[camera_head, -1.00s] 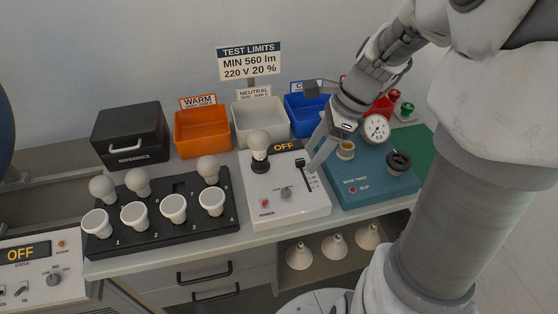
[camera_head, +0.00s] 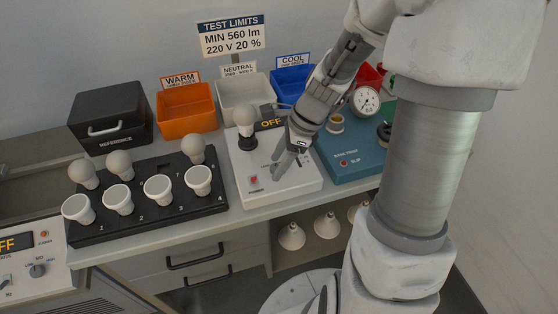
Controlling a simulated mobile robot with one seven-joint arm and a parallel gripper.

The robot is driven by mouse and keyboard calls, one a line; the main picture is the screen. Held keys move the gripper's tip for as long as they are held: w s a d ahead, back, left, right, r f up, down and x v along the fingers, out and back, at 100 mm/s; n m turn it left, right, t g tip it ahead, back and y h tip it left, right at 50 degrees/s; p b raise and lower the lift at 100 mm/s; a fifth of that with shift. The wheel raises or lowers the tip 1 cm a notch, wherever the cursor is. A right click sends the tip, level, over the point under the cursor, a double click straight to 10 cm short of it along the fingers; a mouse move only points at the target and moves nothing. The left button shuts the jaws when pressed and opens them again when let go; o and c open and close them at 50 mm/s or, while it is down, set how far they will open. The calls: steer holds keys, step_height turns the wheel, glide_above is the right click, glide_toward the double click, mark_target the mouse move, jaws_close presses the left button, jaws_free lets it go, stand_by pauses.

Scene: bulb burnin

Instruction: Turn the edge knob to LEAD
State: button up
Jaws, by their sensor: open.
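The white tester (camera_head: 294,188) stands mid-bench with a dark OFF display (camera_head: 271,123), a bulb (camera_head: 245,117) upright in its socket and a red switch (camera_head: 253,181). The small dark knob on its top, which I take to be the edge knob, is hidden behind my fingers, so its setting cannot be read. My gripper (camera_head: 278,169) is open, pointing down over the tester's front half. Its fingers overlap in this view. I cannot tell whether they touch the knob or the panel.
A black rack (camera_head: 150,222) with several bulbs lies left of the tester. The teal base-twist unit (camera_head: 348,172) is close on the right, partly behind my arm. Orange (camera_head: 187,110), white (camera_head: 240,92) and blue (camera_head: 290,80) bins stand behind.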

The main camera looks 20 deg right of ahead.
jaws_close()
steer(key=shift+r+n, duration=0.1)
steer(key=shift+n, duration=0.2)
steer(key=n+g+p, duration=0.1)
steer(key=n+p, duration=0.1)
steer(key=shift+w+n, duration=0.15)
steer(key=shift+n, duration=0.15)
steer(key=n+g+p, duration=0.1)
steer(key=n+p, duration=0.1)
steer(key=shift+w+n, duration=0.1)
steer(key=shift+n, duration=0.2)
steer(key=n+g+p, duration=0.1)
steer(key=n, duration=0.2)
steer(key=n+g+h+p, duration=0.1)
steer(key=n, duration=0.2)
steer(key=shift+w+a, duration=0.1)
steer(key=shift+w, duration=0.1)
steer(key=shift+g+p, duration=0.3)
jaws_free()
